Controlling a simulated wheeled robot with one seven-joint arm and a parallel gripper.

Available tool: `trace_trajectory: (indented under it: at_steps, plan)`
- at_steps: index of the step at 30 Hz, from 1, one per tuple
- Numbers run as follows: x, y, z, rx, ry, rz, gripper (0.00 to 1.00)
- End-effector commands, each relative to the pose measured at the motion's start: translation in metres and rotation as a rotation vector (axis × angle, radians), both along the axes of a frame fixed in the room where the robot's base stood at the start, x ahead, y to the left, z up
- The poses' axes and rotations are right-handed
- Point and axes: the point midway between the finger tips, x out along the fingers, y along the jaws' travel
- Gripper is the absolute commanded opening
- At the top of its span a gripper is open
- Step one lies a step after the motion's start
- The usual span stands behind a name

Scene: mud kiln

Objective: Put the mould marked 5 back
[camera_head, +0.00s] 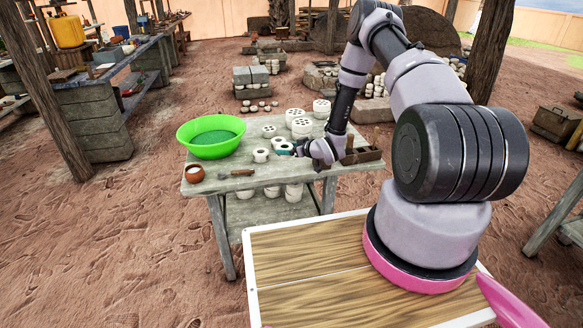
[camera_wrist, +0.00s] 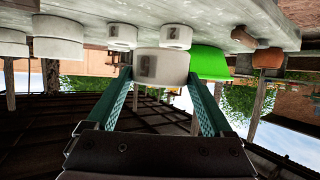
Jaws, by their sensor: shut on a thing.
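My gripper (camera_wrist: 160,78) is shut on a white round mould (camera_wrist: 161,66), with one teal finger on each side. The held mould bears a dark mark that I cannot read surely. In the head view my gripper (camera_head: 288,149) is over the table, among the white moulds, and mostly hides the held one. The wrist view is upside down. Two small white moulds stand behind the held one there, one at the left (camera_wrist: 122,35) and one at the right (camera_wrist: 174,35), each with a dark mark too small to read surely.
The wooden table (camera_head: 238,184) also bears a green basin (camera_head: 211,137), a brown cup (camera_head: 194,173), a brown-handled tool (camera_head: 237,173) and larger holed white moulds (camera_head: 302,127). A dark wooden box (camera_head: 362,155) stands right of my gripper.

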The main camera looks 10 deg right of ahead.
Motion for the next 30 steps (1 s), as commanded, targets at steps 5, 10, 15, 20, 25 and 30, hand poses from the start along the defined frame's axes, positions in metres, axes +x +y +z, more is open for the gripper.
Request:
trace_trajectory:
  at_steps: [5, 10, 15, 20, 25, 30]
  plan:
    - [0.000, 0.000, -0.022, 0.001, -0.002, 0.001, 0.15]
    - [0.000, 0.000, -0.038, 0.001, 0.001, 0.001, 0.15]
    - [0.000, 0.001, -0.062, 0.001, -0.002, 0.001, 0.15]
    - [0.001, 0.000, -0.064, 0.001, -0.003, 0.001, 0.15]
    - [0.000, 0.000, -0.066, 0.001, -0.002, 0.001, 0.15]
    - [0.000, 0.000, -0.068, 0.001, -0.001, 0.001, 1.00]
